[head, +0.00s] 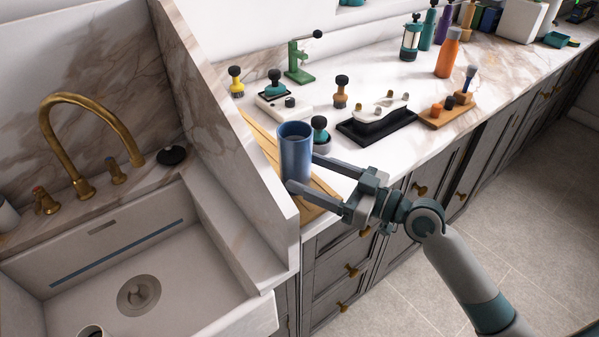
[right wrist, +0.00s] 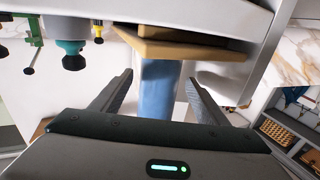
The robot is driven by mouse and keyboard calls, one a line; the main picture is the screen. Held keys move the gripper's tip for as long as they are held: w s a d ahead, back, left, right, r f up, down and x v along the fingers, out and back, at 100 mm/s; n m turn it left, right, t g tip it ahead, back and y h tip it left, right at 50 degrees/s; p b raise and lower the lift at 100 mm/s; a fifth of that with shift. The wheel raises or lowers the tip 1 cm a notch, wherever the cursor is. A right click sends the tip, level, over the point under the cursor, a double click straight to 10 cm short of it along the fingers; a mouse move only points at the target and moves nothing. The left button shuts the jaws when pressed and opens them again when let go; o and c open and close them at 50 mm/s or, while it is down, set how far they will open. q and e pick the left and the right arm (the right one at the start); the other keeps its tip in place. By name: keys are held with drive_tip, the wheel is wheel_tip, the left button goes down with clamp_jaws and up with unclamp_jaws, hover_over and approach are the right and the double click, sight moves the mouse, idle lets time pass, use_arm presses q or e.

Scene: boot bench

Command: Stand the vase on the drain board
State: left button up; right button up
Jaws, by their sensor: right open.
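The blue vase (head: 295,155) is upright on the wooden drain board (head: 322,190), beside the marble divider of the sink. In the right wrist view, which is upside down, the vase (right wrist: 158,88) meets the board (right wrist: 180,50) at its base. My right gripper (head: 303,172) is open, with one finger on each side of the vase. In the right wrist view the vase stands between the right gripper's fingertips (right wrist: 159,78), with a visible gap on both sides. My left gripper is not in view.
The tall marble divider (head: 235,130) rises left of the vase, with the white sink (head: 195,285) beyond. A teal-and-black knobbed tool (head: 320,130) stands close behind the vase. A black tray (head: 375,132) and an orange bottle (head: 447,55) are farther right.

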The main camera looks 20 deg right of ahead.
drive_tip(key=v, duration=0.1)
drive_tip(key=b+v, duration=0.1)
drive_tip(key=v, duration=0.1)
drive_tip(key=shift+d+f, duration=0.1)
drive_tip(key=shift+f, duration=0.2)
drive_tip(key=b+v, duration=0.1)
drive_tip(key=v, duration=0.2)
drive_tip(key=shift+s+d+r, duration=0.1)
drive_tip(key=shift+s, duration=0.05)
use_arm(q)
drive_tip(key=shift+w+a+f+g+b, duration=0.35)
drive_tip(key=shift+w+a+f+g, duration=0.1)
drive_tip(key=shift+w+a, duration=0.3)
use_arm(e)
drive_tip(key=shift+s+d+r, duration=0.2)
drive_tip(key=shift+s+d, duration=0.2)
drive_tip(key=shift+s, duration=0.05)
